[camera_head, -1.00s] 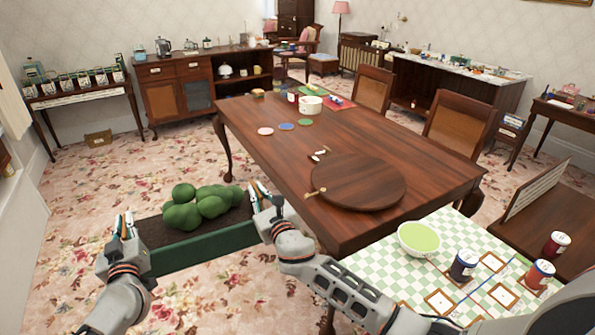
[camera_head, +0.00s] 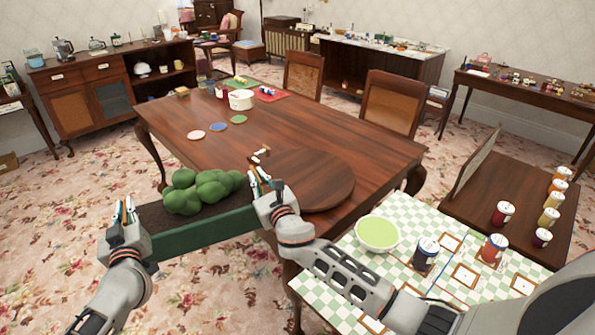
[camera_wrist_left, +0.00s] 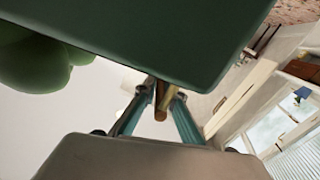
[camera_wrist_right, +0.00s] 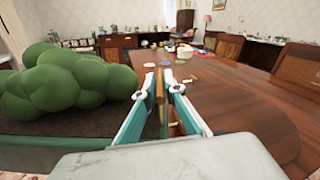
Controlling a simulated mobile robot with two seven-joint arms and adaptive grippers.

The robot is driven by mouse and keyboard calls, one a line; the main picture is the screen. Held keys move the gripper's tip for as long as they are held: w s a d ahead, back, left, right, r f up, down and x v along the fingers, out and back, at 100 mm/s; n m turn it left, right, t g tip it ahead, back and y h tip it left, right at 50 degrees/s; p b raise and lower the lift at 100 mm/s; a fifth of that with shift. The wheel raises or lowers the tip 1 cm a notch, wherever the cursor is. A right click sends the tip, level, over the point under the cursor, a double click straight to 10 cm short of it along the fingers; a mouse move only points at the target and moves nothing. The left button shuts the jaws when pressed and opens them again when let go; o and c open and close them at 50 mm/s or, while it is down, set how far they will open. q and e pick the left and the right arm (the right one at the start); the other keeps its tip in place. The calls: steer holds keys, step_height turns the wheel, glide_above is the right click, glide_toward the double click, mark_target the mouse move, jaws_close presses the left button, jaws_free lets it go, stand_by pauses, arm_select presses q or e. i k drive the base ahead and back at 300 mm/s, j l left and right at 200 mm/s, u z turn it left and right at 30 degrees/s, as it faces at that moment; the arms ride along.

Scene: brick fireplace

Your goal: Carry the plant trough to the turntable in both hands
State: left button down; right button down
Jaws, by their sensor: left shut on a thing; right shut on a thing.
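The plant trough (camera_head: 205,232) is a long dark green box with soil and rounded green bushes (camera_head: 200,190). It is held roughly level in front of the table's near left corner. My left gripper (camera_head: 124,212) is shut on the handle at its left end; the left wrist view shows this handle (camera_wrist_left: 160,108) between the fingers. My right gripper (camera_head: 262,182) is shut on the right-end handle (camera_wrist_right: 159,88). The turntable (camera_head: 315,178) is a round dark wooden disc on the table, just right of my right gripper. My right gripper hides its left edge.
The long wooden table (camera_head: 205,150) carries a white pot (camera_head: 241,100), coloured discs and small items near the turntable. Flowered carpet is open at left.

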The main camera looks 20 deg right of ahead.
mark_target(304, 174)
steer(key=i+z, duration=0.75)
steer(key=i, duration=0.2)
steer(key=z, duration=0.15)
